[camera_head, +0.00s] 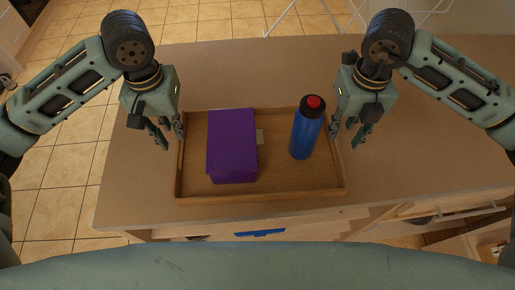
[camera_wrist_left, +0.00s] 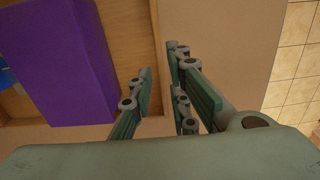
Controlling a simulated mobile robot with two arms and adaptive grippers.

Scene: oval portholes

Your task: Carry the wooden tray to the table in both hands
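The wooden tray (camera_head: 290,181) lies flat on a brown counter, with a purple box (camera_head: 232,145) and an upright blue bottle (camera_head: 305,137) in it. My left gripper (camera_head: 172,143) is at the tray's left wall. In the left wrist view its fingers (camera_wrist_left: 158,92) look parted, one on each side of the tray wall (camera_wrist_left: 157,40); I see no clear grip. The purple box (camera_wrist_left: 60,62) also shows there. My right gripper (camera_head: 346,142) is at the tray's right wall with its fingers apart. Whether its fingers touch the wall is not clear.
The counter top (camera_head: 435,150) is bare around the tray. Below its front edge are drawers, with a blue thing (camera_head: 260,233) under the tray's front. Tiled floor (camera_head: 55,180) lies to the left and beyond. White thin legs (camera_head: 283,18) stand behind the counter.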

